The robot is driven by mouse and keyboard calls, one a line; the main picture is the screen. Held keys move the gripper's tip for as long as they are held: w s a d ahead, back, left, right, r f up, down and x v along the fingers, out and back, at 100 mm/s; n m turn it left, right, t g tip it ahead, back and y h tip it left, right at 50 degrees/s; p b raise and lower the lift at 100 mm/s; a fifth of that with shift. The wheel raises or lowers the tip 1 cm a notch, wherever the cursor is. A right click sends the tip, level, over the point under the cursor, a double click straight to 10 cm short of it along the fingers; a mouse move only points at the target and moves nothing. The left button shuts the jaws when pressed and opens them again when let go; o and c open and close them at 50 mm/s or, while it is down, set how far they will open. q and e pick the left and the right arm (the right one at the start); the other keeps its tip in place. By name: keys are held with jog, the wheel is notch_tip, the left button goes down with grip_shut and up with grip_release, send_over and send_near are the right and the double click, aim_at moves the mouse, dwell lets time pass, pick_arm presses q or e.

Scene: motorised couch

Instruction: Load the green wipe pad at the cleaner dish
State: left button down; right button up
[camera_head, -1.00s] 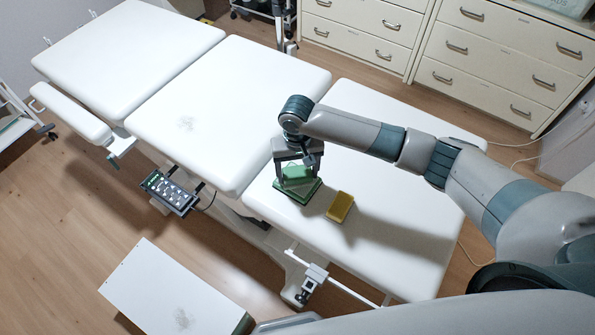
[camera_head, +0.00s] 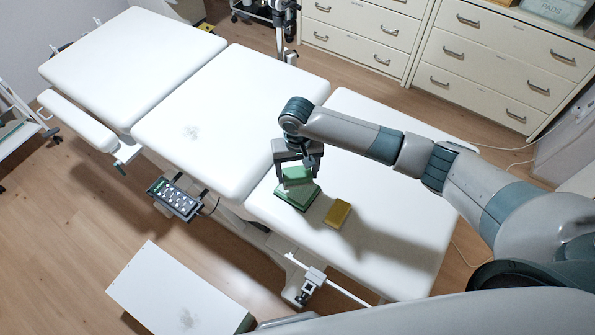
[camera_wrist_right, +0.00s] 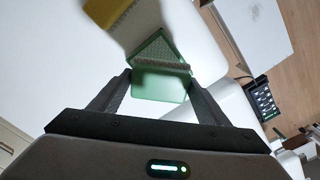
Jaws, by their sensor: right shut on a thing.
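My right gripper (camera_head: 296,168) is shut on the green wipe pad (camera_head: 298,175), above the end section of the white couch. The cleaner dish (camera_head: 296,199), a flat dark-green tray, lies on the couch directly below the pad. A small gap seems to separate pad and dish, though contact is hard to judge. In the right wrist view the pad (camera_wrist_right: 157,88) sits between the fingertips (camera_wrist_right: 160,82), with the dish (camera_wrist_right: 162,48) just beyond it. A yellow pad (camera_head: 337,213) lies on the couch to the right of the dish. My left gripper is not in view.
The white couch (camera_head: 390,235) has free surface around the dish. A button control panel (camera_head: 174,199) hangs at its near side, and a metal bracket (camera_head: 310,284) sticks out below. A white box (camera_head: 180,295) stands on the floor. Drawer cabinets (camera_head: 490,60) stand behind.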

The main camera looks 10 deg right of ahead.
jog(key=shift+r+p, duration=0.75)
jog(key=shift+r, duration=0.35)
jog(key=shift+d+r+b, duration=0.1)
jog(key=shift+r+b, duration=0.15)
jog(key=shift+b, duration=0.4)
jog(key=s+d+r+b, duration=0.8)
jog(key=s+b, duration=0.3)
jog(key=b, duration=0.3)
jog(key=shift+d+r+n, duration=0.3)
jog(key=shift+r, duration=0.6)
